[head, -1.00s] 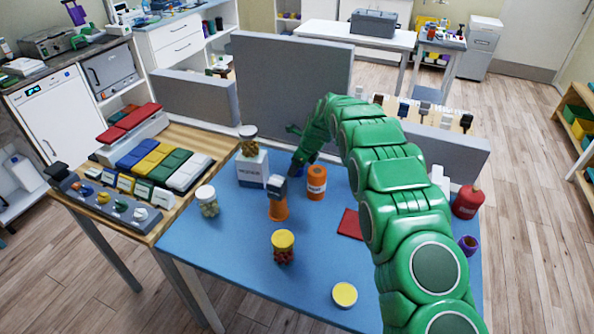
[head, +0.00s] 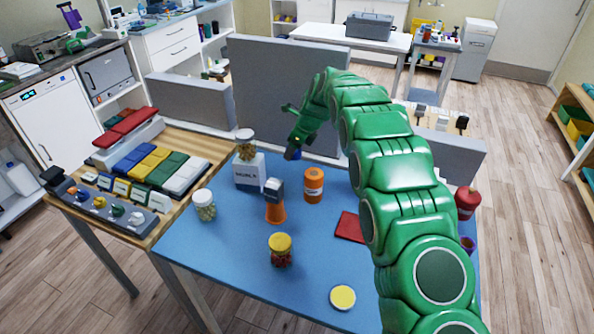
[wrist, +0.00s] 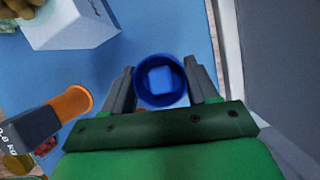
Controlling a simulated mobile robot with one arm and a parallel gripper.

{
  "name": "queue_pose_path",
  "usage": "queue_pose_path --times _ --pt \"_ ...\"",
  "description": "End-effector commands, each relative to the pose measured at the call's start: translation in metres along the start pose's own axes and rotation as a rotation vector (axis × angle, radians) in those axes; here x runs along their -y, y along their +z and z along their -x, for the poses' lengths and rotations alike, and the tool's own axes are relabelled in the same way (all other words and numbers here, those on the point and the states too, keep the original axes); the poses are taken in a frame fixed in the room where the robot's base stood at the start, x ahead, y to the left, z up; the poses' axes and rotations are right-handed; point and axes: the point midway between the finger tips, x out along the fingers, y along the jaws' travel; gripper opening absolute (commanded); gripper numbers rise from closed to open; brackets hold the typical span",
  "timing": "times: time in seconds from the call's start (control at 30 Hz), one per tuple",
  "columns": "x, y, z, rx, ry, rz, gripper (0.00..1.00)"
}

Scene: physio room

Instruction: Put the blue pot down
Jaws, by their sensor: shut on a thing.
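The blue pot (wrist: 140,92) is between the two fingers of my gripper (wrist: 162,82) in the wrist view, seen from above as a dark blue ring with a paler square inside. In the head view, the blue pot (head: 292,154) shows only as a small patch under my gripper (head: 294,146), by the table's back edge in front of the grey panel. My gripper is shut on it. The pot appears raised above the blue tabletop (head: 232,262); its exact height is hard to tell.
A white box (head: 248,173) with a jar on top, an orange-and-grey item (head: 274,203) and an orange tub (head: 313,186) stand nearby. Grey panels (head: 290,95) rise behind. A red mat (head: 348,226) lies on the table. Bare tabletop lies at front left.

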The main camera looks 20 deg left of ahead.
Motion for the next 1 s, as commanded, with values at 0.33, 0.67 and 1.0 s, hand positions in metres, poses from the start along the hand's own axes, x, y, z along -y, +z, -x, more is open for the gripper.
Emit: queue_pose_path --times 0.33,0.67,1.0 --pt "0.0 0.023 0.053 0.001 -0.002 0.002 0.27" --pt "0.0 0.035 0.084 0.0 -0.001 0.002 0.27" --pt "-0.006 0.03 0.092 -0.002 0.007 0.016 0.27"
